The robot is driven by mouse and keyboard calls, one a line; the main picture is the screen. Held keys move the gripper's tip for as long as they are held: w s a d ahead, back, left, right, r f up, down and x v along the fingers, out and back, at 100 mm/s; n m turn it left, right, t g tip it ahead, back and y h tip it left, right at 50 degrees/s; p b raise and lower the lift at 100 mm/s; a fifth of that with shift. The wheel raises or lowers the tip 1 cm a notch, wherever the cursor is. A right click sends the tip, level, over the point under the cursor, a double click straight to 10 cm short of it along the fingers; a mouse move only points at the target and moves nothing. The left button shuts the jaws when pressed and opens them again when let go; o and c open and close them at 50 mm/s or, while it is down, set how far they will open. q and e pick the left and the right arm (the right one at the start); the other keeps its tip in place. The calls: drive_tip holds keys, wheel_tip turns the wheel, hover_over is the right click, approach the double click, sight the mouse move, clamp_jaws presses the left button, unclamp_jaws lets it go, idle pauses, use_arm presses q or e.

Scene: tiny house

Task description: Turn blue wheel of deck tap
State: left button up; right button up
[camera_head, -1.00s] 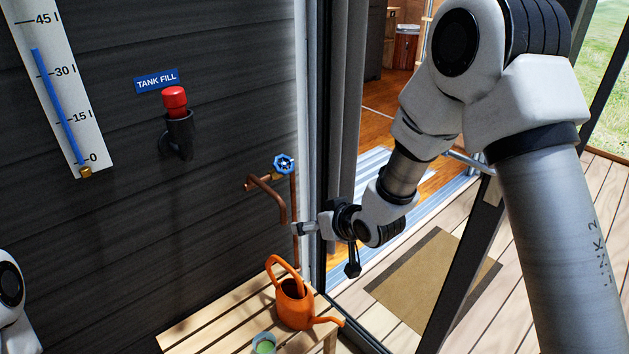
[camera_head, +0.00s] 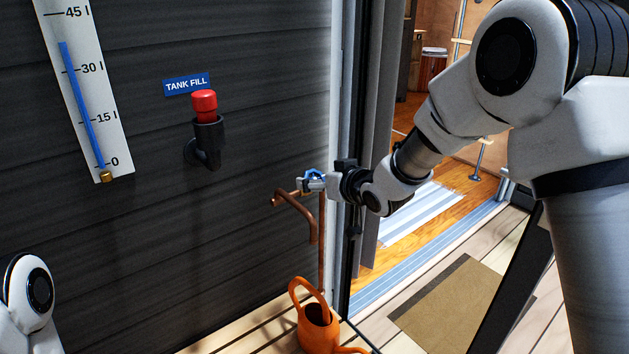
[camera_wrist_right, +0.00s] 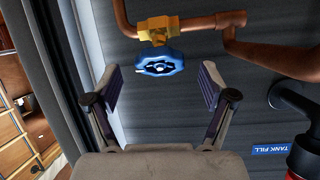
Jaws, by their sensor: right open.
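The blue wheel (camera_head: 313,174) of the deck tap is partly hidden behind my right gripper (camera_head: 309,185) in the head view. In the right wrist view the blue wheel (camera_wrist_right: 160,62) sits on a brass valve body (camera_wrist_right: 158,28) on the copper pipe (camera_wrist_right: 200,24). My right gripper (camera_wrist_right: 159,85) is open, its two fingers spread to either side of the wheel, with gaps visible on both sides in that view. The copper spout (camera_head: 300,212) bends down to the left of the riser pipe. Of my left arm only a link shows at the lower left; its gripper is not in view.
A red-capped tank fill fitting (camera_head: 205,105) and a level gauge (camera_head: 90,90) are on the dark wall to the left. A door frame (camera_head: 343,110) stands close to the right of the tap.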

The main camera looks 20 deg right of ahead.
drive_tip(key=x, duration=0.2)
drive_tip(key=shift+w+f, duration=0.25)
drive_tip(key=shift+w, duration=0.1)
drive_tip(key=shift+s, duration=0.1)
drive_tip(key=c, duration=1.2)
drive_tip(key=shift+r, duration=0.1)
